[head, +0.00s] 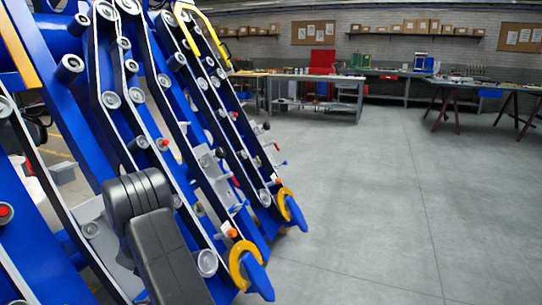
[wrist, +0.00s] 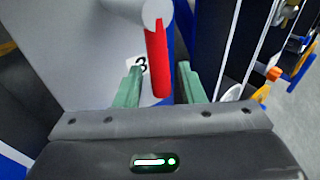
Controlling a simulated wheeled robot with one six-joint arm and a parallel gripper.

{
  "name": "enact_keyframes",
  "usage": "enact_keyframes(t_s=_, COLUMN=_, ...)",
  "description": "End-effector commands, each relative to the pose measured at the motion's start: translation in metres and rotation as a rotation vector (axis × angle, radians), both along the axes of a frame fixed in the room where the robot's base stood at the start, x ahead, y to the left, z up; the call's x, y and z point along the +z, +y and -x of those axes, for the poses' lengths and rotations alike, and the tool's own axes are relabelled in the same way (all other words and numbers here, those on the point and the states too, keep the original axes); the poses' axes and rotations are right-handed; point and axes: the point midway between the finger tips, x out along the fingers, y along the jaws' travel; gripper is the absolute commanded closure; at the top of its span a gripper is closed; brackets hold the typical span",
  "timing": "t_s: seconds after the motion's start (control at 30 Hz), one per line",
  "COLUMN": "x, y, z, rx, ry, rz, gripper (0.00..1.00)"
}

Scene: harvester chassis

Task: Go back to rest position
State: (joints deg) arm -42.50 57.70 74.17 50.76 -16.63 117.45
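My gripper (wrist: 160,80) shows in the wrist view with two green fingers apart. A red lever (wrist: 158,62) hangs from a pale round pivot (wrist: 152,12) and shows between the fingers, with a narrow gap to each side. A white label with a "3" (wrist: 141,66) sits on the grey panel (wrist: 85,50) behind, partly hidden by the left finger. In the head view my dark arm is in front of the blue harvester chassis (head: 180,105); my fingers are hidden there.
The chassis, with its rollers and belts, fills the left of the head view. Two yellow rings (head: 286,203) with blue tips stick out at its lower right. Grey floor (head: 390,190) is open to the right. Workbenches (head: 318,88) and a dark-legged table (head: 490,90) stand at the back.

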Motion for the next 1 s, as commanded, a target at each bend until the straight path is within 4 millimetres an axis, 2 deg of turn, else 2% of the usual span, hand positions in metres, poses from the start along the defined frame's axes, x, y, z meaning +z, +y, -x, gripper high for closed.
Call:
enact_keyframes(t_s=0.37, x=-0.001, y=0.001, z=-0.001, rx=0.001, ry=-0.001, rz=0.000, gripper=0.64)
enact_keyframes(t_s=0.53, x=0.004, y=-0.003, z=0.005, rx=0.001, ry=0.000, rz=0.001, gripper=0.64)
enact_keyframes(t_s=0.67, x=0.012, y=-0.009, z=0.018, rx=0.001, ry=0.000, rz=0.001, gripper=0.64)
enact_keyframes(t_s=1.0, x=0.042, y=-0.032, z=0.063, rx=0.001, ry=0.000, rz=-0.001, gripper=0.64)
